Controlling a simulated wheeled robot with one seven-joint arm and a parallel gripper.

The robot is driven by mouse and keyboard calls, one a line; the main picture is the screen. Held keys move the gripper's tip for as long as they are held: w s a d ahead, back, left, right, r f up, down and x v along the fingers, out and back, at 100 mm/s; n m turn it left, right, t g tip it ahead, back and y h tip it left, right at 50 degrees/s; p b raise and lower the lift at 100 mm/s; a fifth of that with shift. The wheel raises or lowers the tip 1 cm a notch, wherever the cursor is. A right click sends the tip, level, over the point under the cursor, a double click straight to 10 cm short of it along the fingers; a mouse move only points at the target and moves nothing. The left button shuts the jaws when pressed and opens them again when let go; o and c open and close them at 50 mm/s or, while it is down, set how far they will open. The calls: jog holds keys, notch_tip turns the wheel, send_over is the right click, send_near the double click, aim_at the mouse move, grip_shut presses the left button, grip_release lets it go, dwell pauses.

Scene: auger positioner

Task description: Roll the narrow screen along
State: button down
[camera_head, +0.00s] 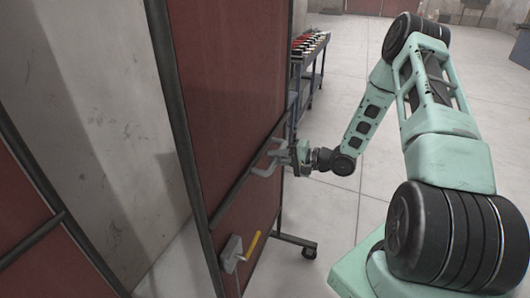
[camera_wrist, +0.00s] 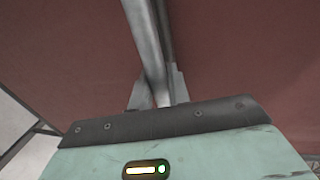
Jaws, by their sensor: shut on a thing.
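The narrow screen (camera_head: 230,95) is a tall dark red panel in a dark metal frame. It stands upright left of centre in the head view, with a foot and a black castor (camera_head: 309,252) on the floor. A grey bar handle (camera_head: 262,171) sticks out from its face. My gripper (camera_head: 284,156) is shut on this handle, with my arm reaching in from the right. In the wrist view the grey bar (camera_wrist: 149,50) runs down to the jaws against the red panel (camera_wrist: 230,55).
A grey box with a yellow lever (camera_head: 254,245) sits low on the screen. Another red framed panel (camera_head: 35,230) stands at the left, before a concrete wall (camera_head: 105,80). A dark table (camera_head: 318,66) with small items is behind the screen. Tiled floor (camera_head: 345,90) lies open behind my arm.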

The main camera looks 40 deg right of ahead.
jog(key=shift+f+v, duration=0.15)
jog(key=shift+v, duration=0.6)
jog(key=shift+f+v, duration=0.15)
jog(key=shift+v, duration=0.6)
jog(key=shift+s, duration=0.1)
jog(key=c, duration=1.4)
grip_release()
jog(key=shift+d, duration=0.1)
jog(key=b+v, duration=0.3)
jog(key=v, duration=1.4)
jog(key=shift+s, duration=0.2)
